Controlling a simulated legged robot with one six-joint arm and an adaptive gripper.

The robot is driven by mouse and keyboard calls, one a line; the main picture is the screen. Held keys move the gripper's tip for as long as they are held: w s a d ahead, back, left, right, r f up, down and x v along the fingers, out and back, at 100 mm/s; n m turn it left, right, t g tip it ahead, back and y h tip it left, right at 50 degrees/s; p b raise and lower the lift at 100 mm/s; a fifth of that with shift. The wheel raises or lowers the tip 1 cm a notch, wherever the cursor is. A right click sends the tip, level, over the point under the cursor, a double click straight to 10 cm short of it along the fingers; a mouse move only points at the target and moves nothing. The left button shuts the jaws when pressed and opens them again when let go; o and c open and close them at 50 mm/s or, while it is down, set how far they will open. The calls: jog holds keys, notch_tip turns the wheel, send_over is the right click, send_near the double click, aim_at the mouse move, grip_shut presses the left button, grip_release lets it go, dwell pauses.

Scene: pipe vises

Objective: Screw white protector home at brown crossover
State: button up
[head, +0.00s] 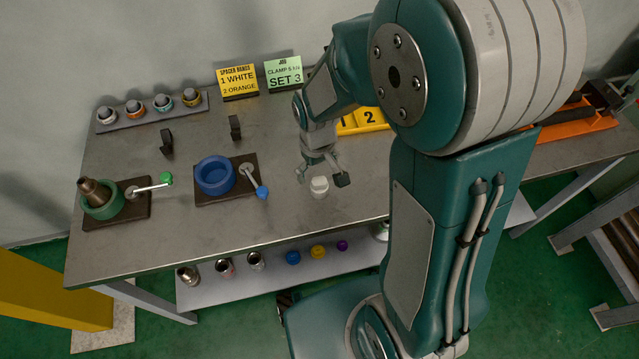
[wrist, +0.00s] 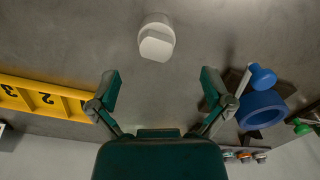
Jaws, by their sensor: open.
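The white protector (head: 319,186) stands on the bench, a small white cap just below my gripper (head: 321,174). In the wrist view the protector (wrist: 156,38) lies beyond the two fingertips, roughly centred between them. My gripper (wrist: 159,80) is open, with nothing between its fingers. The brown crossover (head: 95,192) points up out of the green vise (head: 103,208) at the left of the bench, a little tilted. Its handle (head: 150,186) has a green knob. The crossover is not visible in the wrist view.
A blue vise (head: 215,175) with a blue-knobbed handle (head: 250,180) stands between my gripper and the green vise. Two dark upright brackets (head: 235,127) stand behind it. A rack with several ringed parts (head: 150,109), sign cards (head: 238,82) and a yellow numbered tray (head: 362,121) line the back.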

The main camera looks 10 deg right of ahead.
aim_at(319, 181)
jog(key=shift+d+f, duration=0.15)
jog(key=shift+f, duration=3.35)
jog(key=c, duration=1)
